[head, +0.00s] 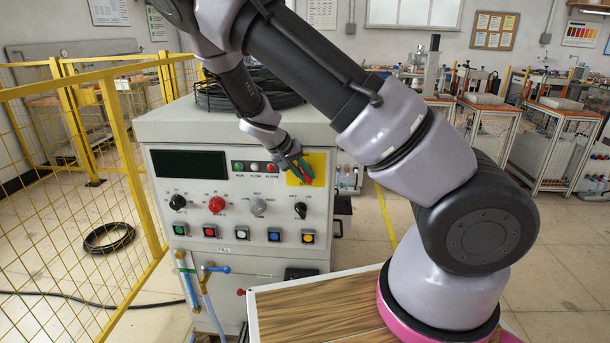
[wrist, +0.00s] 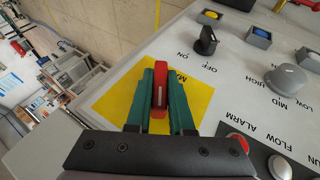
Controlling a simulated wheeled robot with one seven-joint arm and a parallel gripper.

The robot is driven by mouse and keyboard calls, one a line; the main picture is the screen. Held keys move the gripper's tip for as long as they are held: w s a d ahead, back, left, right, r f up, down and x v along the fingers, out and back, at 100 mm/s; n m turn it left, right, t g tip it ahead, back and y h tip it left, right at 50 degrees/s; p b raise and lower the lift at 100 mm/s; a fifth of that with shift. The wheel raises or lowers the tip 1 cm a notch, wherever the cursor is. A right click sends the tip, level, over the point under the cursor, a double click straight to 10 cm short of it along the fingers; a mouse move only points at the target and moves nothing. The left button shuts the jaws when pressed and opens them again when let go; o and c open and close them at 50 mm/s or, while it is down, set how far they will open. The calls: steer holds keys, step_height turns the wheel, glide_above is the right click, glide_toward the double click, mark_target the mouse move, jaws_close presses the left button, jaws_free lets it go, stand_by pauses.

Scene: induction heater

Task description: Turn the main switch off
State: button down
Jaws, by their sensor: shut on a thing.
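The main switch is a red handle (wrist: 160,92) with a white line on it, on a yellow plate (wrist: 202,97) on the cabinet front. In the wrist view the letters "MA" show beside it. My gripper (wrist: 160,84) has its two green fingers closed on the handle, one on each side. In the head view my gripper (head: 304,170) reaches the yellow plate (head: 292,181) at the panel's upper right, with the red handle mostly hidden by the fingers. The handle lies in line with the fingers; the plate's position marks are mostly covered.
A black OFF/ON knob (head: 300,210) sits just below the plate, a grey knob (head: 258,206) to its left. Indicator lamps (head: 255,167) and a dark display (head: 188,164) are further left. A row of push buttons (head: 242,233) runs below. A yellow mesh fence (head: 85,190) stands at the left.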

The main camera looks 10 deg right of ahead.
steer(key=h, duration=0.1)
steer(key=n+h, duration=0.1)
steer(key=h, duration=0.3)
steer(key=shift+w+r+g, duration=0.15)
steer(key=shift+w+g, duration=0.15)
steer(key=shift+h, duration=0.3)
steer(key=c, duration=0.8)
jaws_free()
steer(key=shift+r, duration=0.1)
steer(key=shift+s+f, duration=0.1)
steer(key=shift+f, duration=0.1)
steer(key=shift+a, duration=0.1)
steer(key=v, duration=1)
steer(key=shift+a+r, duration=0.2)
steer(key=shift+a, duration=0.1)
